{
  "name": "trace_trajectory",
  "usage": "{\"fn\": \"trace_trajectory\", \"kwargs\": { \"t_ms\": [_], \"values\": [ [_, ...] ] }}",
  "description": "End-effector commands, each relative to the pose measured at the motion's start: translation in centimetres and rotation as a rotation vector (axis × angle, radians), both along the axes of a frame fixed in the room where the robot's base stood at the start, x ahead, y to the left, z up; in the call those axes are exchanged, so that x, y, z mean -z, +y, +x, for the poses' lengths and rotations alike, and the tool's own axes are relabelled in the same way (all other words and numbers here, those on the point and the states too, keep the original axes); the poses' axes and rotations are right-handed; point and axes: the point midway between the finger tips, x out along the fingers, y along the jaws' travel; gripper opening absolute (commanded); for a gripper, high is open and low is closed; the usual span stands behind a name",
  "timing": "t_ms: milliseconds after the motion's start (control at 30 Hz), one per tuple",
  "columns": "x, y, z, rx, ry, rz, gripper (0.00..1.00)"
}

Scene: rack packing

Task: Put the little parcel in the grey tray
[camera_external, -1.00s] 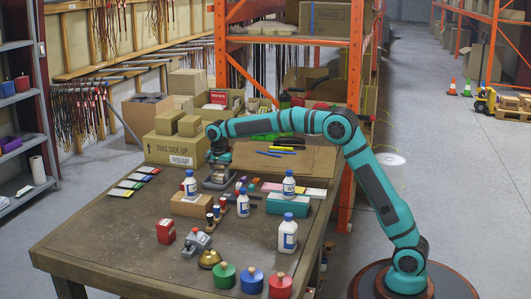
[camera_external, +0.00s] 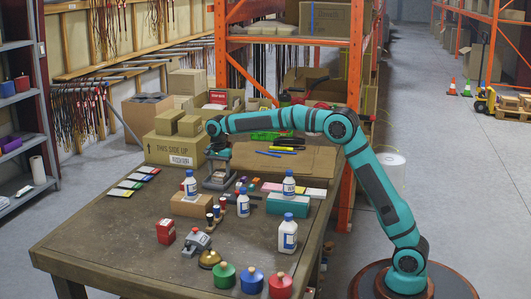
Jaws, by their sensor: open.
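My gripper (camera_external: 218,168) points down over the grey tray (camera_external: 217,186) at the far left part of the table, and its jaws are open. The tray is small in view and partly covered by the gripper. Whether the little parcel lies in the tray or between the fingers is too small to tell. Two small brown boxes sit on a large "THIS SIDE UP" carton behind the table; I cannot tell if either is the parcel.
On the table (camera_external: 110,240) stand a brown box (camera_external: 185,208) with a white bottle (camera_external: 190,185) on it, a teal box (camera_external: 289,205), more bottles, a red box (camera_external: 166,231) and coloured knobbed weights along the front. Flat cardboard (camera_external: 300,162) lies behind. The left front is clear.

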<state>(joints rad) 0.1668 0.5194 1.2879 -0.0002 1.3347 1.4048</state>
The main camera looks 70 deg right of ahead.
Motion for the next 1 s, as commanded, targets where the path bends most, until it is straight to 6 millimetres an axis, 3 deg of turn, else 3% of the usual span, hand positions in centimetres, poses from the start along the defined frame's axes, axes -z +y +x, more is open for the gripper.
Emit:
{"fn": "trace_trajectory", "kwargs": {
  "t_ms": [200, 433, 600, 1000],
  "values": [
    [-4.4, 0.0, 0.1, 0.0, -0.003, -0.001, 0.61],
    [-8.1, 0.0, 0.1, 0.0, -0.002, 0.0, 0.61],
    [-9.4, 0.0, 0.0, 0.0, -0.001, 0.0, 0.61],
    [-10.3, 0.2, -0.3, -0.01, -0.011, -0.002, 0.61]
  ]
}}
